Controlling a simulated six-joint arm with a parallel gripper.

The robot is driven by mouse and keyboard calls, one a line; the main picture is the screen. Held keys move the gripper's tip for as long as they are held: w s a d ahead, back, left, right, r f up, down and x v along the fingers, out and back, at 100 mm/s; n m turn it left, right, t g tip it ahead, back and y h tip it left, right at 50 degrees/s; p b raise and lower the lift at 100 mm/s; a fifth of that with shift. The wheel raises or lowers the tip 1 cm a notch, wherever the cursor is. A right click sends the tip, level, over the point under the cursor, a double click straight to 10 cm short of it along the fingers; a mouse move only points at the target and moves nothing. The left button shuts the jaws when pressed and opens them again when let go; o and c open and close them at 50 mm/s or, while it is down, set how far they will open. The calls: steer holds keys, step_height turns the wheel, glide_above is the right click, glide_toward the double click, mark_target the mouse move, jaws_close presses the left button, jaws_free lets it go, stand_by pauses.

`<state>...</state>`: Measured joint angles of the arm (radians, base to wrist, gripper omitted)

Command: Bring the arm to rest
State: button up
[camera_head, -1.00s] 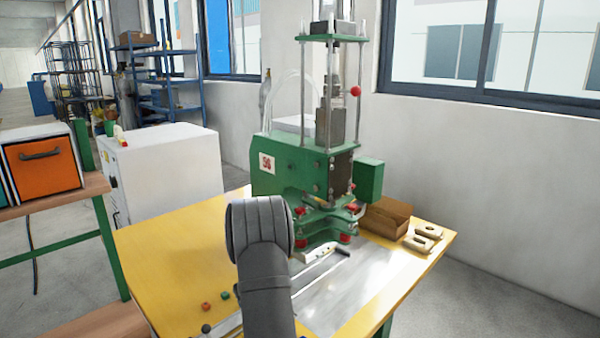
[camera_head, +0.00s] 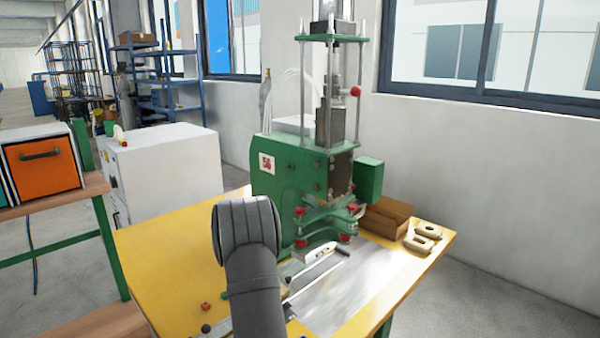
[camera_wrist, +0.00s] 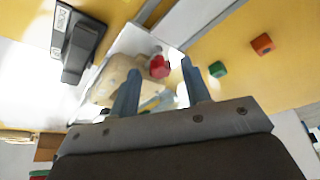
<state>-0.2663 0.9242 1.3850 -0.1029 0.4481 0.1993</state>
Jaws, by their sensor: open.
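My gripper (camera_wrist: 160,92) shows in the wrist view as two blue-grey fingers standing apart, with nothing held between them. Beyond the fingers are a blurred tan shape and a red knob (camera_wrist: 159,67). In the head view my grey arm stands in front of the yellow table (camera_head: 165,255), and the gripper itself is hidden behind it. The green press (camera_head: 285,185), marked 56, stands at the back of the table, right of my arm.
A cardboard box (camera_head: 385,217) and tan ring-shaped parts (camera_head: 424,238) lie at the table's right. An orange-red button (camera_head: 206,307) and a green button (camera_wrist: 217,69) are on the yellow top. A white cabinet (camera_head: 165,170) stands behind left. A dark block (camera_wrist: 78,42) shows in the wrist view.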

steer(key=shift+a+m+h, duration=0.15)
steer(key=shift+m+h, duration=0.55)
steer(key=shift+m, duration=1.1)
steer(key=shift+r, duration=0.25)
steer(key=shift+v, duration=1.7)
